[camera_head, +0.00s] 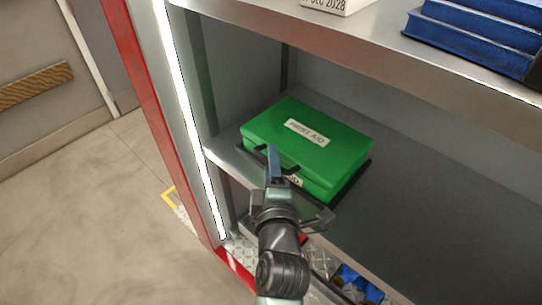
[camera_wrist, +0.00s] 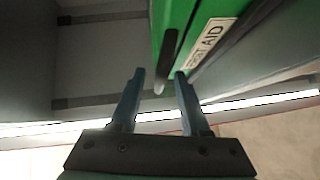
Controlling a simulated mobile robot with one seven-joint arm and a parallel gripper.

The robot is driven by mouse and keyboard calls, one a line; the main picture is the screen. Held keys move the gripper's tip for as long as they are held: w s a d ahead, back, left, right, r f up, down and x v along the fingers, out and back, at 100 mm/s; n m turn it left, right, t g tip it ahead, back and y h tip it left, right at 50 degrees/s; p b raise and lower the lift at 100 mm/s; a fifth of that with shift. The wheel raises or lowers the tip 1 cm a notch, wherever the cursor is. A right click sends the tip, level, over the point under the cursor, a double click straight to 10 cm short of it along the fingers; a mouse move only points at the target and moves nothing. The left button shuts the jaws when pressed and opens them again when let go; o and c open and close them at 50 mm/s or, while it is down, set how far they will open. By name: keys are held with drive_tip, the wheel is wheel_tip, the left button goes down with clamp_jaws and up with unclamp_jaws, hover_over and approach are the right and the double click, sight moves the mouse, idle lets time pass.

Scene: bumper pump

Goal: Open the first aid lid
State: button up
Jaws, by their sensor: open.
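A green first aid box (camera_head: 315,145) with a white label on its lid sits on the middle shelf in the head view. Its lid looks closed. A dark handle is on its front side, partly hidden by my gripper. My gripper (camera_head: 297,180) is in front of the box, with its fingers near the front side. In the wrist view, the box (camera_wrist: 178,20) is at the top centre, with its label to the right and the dark handle (camera_wrist: 168,52) at its edge. My gripper (camera_wrist: 158,85) is open there, and the handle's end appears between or just beyond the fingertips.
The shelf (camera_head: 440,225) is bare to the right of the box. An upper shelf (camera_head: 370,60) with blue books (camera_head: 480,35) overhangs from above. A bright light strip and red post (camera_head: 150,120) stand to the left. Blue items (camera_head: 360,285) lie below.

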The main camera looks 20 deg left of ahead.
drive_tip(key=shift+w+a, duration=0.15)
drive_tip(key=shift+w, duration=0.1)
drive_tip(key=shift+c, duration=0.3)
clamp_jaws()
drive_tip(key=shift+f, duration=0.1)
idle(0.9)
